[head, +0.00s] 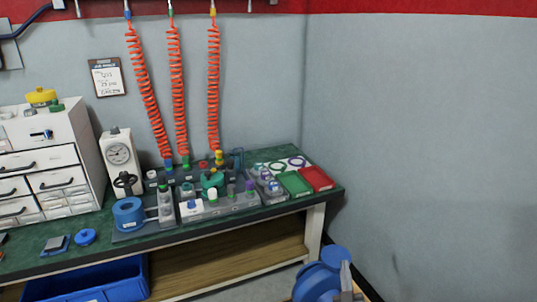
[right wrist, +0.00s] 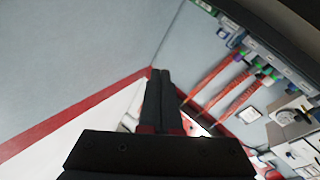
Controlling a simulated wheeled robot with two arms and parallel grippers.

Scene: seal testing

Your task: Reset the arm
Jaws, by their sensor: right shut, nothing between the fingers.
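My right gripper (head: 347,272) shows only in part at the bottom right of the head view, by the blue part of my arm. It is in front of the bench's right end and apart from the bench. In the right wrist view the two dark fingers (right wrist: 159,75) lie together, shut and empty. They point toward the wall, with nothing touching them. My left gripper is in neither view.
The green-topped bench (head: 30,262) carries a drawer cabinet (head: 50,150), a dial gauge (head: 119,155), blue and green fittings, a green tray (head: 294,183) and a red tray (head: 317,178). Orange coiled hoses (head: 213,90) hang above. A blue bin (head: 110,285) sits below. The right side is clear.

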